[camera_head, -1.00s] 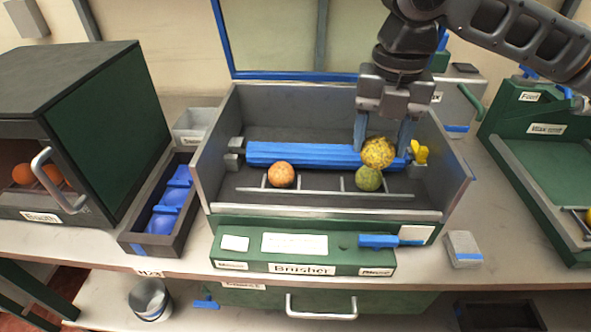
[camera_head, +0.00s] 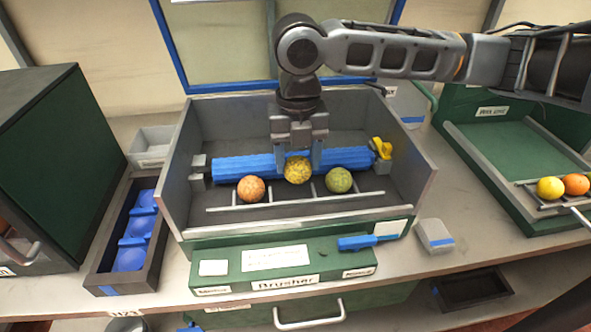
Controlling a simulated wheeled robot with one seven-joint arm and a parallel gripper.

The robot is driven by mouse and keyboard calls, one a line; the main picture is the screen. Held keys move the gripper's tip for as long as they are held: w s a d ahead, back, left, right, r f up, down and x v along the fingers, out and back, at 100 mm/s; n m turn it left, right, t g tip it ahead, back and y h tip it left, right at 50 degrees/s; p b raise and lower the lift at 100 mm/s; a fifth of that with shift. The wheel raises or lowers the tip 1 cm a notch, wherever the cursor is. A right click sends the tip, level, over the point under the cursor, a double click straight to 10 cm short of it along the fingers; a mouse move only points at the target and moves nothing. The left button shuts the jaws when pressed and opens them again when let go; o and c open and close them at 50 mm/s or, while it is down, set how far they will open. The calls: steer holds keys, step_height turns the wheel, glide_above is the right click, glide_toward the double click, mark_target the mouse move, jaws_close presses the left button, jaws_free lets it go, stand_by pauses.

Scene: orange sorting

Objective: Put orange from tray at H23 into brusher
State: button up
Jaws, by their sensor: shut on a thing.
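My gripper (camera_head: 298,160) points down inside the brusher (camera_head: 420,190), an open grey box with a green front panel. It is shut on a yellow speckled orange (camera_head: 297,170), in front of the blue roller (camera_head: 235,168). A plain orange fruit (camera_head: 251,189) sits on the rack to its left, and a greenish orange (camera_head: 339,180) sits to its right. The held fruit is between these two; I cannot tell if it touches the rack. The tray at H23 (camera_head: 98,279) stands left of the brusher, with blue cups and no fruit visible in it.
A green cabinet (camera_head: 60,170) stands at far left. A small grey bin (camera_head: 150,146) is behind the tray. A green sloped station (camera_head: 520,150) at right holds a yellow fruit (camera_head: 550,188) and an orange one (camera_head: 576,184). A small grey box (camera_head: 435,236) lies right of the brusher.

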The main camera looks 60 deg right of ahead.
mark_target(296, 158)
steer(key=shift+w+f, duration=0.2)
steer(key=shift+f, duration=1.95)
steer(key=shift+f, duration=0.2)
steer(key=o, duration=1.1)
steer(key=shift+r, duration=4)
